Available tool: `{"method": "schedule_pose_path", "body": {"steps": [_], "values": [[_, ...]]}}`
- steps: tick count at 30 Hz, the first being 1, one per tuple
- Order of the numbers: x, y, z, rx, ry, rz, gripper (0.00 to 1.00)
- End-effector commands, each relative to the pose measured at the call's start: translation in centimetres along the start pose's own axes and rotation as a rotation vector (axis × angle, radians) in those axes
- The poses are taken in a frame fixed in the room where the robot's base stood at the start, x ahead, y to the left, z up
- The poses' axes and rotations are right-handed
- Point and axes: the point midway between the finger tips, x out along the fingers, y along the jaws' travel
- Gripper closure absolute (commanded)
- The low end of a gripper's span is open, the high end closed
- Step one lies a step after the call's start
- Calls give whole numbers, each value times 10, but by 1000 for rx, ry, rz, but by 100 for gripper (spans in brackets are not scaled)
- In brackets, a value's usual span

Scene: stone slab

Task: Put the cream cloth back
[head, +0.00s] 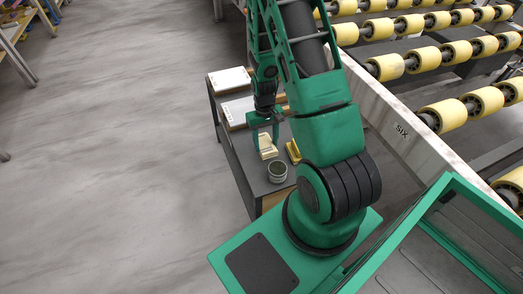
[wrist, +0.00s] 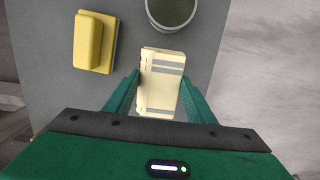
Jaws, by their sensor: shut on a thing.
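The cream cloth (wrist: 161,85), folded into a block with grey stripes, is between the two fingers of my gripper (wrist: 157,95) in the wrist view. My gripper is shut on it from both sides. In the head view the cloth (head: 267,148) shows under my gripper (head: 264,134), over the dark grey top of a narrow bench (head: 236,140). I cannot tell whether the cloth touches the top or hangs just above it.
A round pot with dark contents (head: 278,172) stands close to the cloth. A yellow block (head: 293,151) lies beside it. White-topped items (head: 230,80) lie at the bench's far end. A roller conveyor (head: 440,60) runs on the right. Open floor (head: 120,150) lies left.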

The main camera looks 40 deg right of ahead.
Motion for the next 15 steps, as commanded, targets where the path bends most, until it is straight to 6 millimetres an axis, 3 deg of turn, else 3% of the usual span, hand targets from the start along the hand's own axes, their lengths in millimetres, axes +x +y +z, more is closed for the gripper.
{"method": "schedule_pose_path", "body": {"steps": [9,15], "values": [[35,-1,-3,-1,-4,0,71],[38,-1,-4,-1,-1,0,71]]}}
